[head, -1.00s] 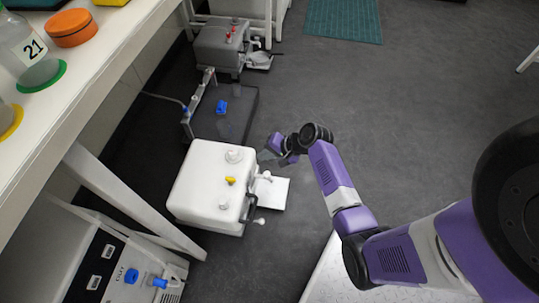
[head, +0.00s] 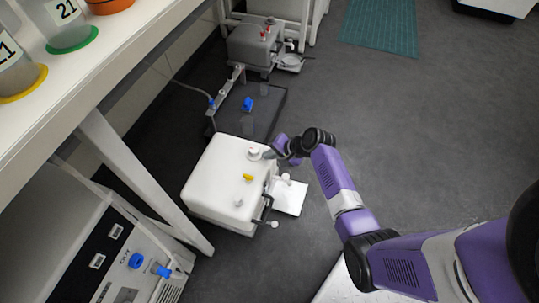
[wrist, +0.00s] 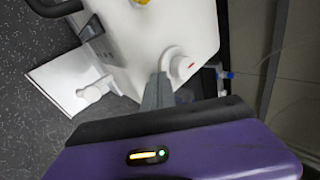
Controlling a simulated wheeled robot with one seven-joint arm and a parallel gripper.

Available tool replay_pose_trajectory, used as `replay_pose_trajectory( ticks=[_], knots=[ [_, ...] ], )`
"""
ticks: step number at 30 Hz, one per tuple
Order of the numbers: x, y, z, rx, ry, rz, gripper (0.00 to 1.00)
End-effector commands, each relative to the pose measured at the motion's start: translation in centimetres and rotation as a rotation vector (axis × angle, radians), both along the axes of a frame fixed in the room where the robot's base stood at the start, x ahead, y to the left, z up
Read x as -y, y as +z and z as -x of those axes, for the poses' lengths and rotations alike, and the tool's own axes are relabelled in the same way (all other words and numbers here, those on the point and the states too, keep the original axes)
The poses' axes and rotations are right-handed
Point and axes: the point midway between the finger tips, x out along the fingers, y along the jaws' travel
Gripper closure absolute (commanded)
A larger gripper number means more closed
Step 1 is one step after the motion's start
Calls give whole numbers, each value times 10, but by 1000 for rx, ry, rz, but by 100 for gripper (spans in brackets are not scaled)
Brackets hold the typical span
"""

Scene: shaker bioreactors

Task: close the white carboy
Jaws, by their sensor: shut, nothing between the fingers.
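The white carboy (head: 215,185) stands upright on the floor in the head view. Its top carries a round white cap (head: 255,153), a yellow knob (head: 248,178) and a small pale knob (head: 239,202). My gripper (head: 269,154) is shut and empty, right beside the white cap. A white tap (wrist: 92,94) sticks out of the carboy's side.
A dark transparent carboy (head: 250,112) and a grey carboy (head: 252,45) stand farther back. A white shelf (head: 95,80) with bottles runs along the left, above a grey machine (head: 85,245). A white plate (head: 290,198) lies beside the carboy.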

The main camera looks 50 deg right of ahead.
Motion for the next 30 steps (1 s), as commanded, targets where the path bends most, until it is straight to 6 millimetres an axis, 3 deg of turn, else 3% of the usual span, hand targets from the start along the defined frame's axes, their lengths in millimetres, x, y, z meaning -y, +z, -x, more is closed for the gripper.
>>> replay_pose_trajectory(
  ticks=[8, 24, 30],
  knots=[
    [-11, 1, -28, 1, 5, 2, 100],
    [-59, -4, -159, 2, 6, 1, 100],
    [-72, -4, -193, 0, 3, 0, 100]
  ],
)
